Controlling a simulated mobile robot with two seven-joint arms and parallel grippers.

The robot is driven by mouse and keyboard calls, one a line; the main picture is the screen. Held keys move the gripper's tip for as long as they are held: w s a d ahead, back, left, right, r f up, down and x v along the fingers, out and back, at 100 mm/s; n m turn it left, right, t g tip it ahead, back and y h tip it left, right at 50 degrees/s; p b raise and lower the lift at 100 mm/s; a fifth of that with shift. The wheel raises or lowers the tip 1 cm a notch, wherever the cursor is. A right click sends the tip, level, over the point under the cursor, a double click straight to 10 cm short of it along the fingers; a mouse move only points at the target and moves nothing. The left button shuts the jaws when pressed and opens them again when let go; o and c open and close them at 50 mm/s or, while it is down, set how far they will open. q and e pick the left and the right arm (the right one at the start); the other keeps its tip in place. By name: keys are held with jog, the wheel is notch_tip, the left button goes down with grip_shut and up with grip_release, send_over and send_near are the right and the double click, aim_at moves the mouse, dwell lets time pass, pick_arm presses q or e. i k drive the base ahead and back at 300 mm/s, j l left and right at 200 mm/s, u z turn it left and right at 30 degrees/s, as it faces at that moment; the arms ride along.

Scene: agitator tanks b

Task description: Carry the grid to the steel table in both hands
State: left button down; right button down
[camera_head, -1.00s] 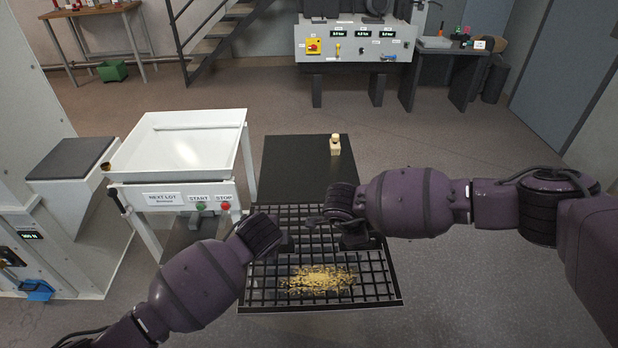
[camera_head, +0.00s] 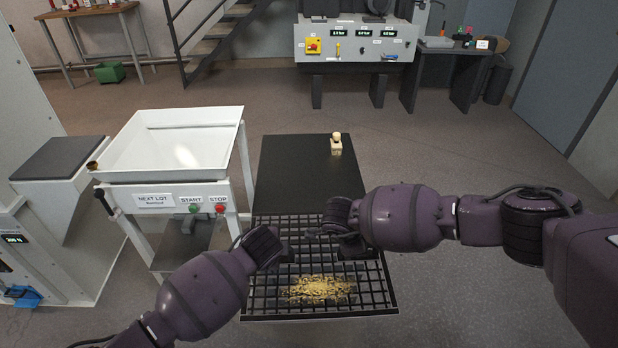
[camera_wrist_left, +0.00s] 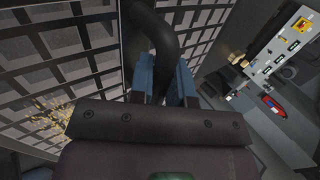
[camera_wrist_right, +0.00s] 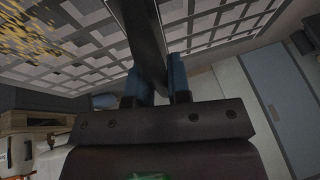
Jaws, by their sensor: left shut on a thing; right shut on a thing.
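The grid (camera_head: 262,303) is a dark lattice with a yellow, grainy patch (camera_head: 318,289) on it. It is held in front of me, roughly level. My left gripper (camera_head: 284,250) is shut on a dark curved handle of the grid, which the left wrist view shows (camera_wrist_left: 175,25) between blue fingers. My right gripper (camera_head: 332,237) is shut on another dark handle, seen in the right wrist view (camera_wrist_right: 143,30). A dark flat-topped table (camera_head: 300,175) lies just beyond the grid; I cannot tell whether it is the steel table.
A small pale bottle-like object (camera_head: 336,146) stands on the dark table. A white hopper (camera_head: 180,180) with START and STOP buttons stands to its left. A control panel (camera_head: 355,45) is at the back. Open floor lies to the right and behind the table.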

aim_at(310, 195)
jog(key=i, duration=1)
